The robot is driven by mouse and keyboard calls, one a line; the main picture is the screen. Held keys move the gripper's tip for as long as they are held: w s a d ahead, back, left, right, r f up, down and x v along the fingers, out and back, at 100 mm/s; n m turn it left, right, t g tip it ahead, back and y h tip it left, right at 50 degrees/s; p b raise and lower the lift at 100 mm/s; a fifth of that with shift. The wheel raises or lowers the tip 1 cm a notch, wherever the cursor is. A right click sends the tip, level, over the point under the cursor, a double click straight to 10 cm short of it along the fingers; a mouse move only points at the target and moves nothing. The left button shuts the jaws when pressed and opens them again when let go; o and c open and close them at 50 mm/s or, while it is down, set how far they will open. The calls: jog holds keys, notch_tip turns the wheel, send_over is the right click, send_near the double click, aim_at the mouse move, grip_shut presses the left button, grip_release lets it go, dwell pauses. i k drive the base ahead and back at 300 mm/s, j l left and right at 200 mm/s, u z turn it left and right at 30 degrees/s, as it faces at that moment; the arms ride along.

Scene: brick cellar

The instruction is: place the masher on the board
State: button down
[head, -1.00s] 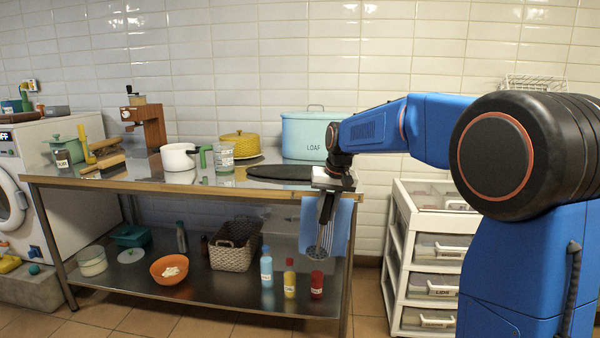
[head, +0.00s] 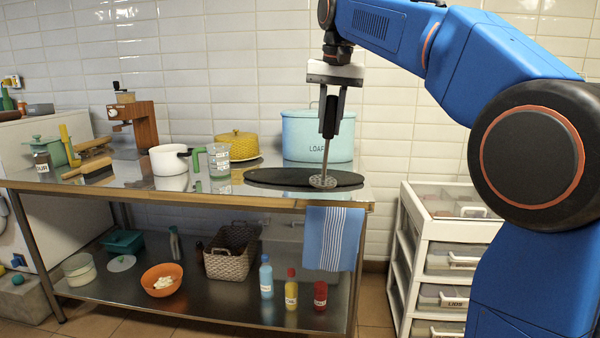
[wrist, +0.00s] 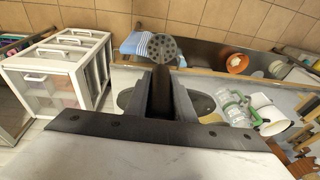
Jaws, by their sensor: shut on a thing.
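The masher (head: 323,181) has a dark handle, a thin metal stem and a round perforated head. My gripper (head: 331,106) is shut on its handle, and the masher hangs nearly upright, head down. The board (head: 268,177) is a dark oval lying on the metal table near its right end. In the head view the masher head overlaps the board's right part; I cannot tell whether it touches. In the wrist view my gripper (wrist: 163,92) holds the handle, the masher head (wrist: 165,48) shows beyond it, and the board (wrist: 203,103) is partly hidden behind my fingers.
The blue loaf bin (head: 300,135) stands behind the board, and a yellow pot (head: 237,145) is at its back left. A glass jar (head: 219,160) and white pot (head: 168,160) are further left. A striped towel (head: 333,238) hangs at the table's front edge. White drawers (head: 436,205) stand right.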

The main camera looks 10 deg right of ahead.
aim_at(302, 174)
jog(key=i, duration=1.1)
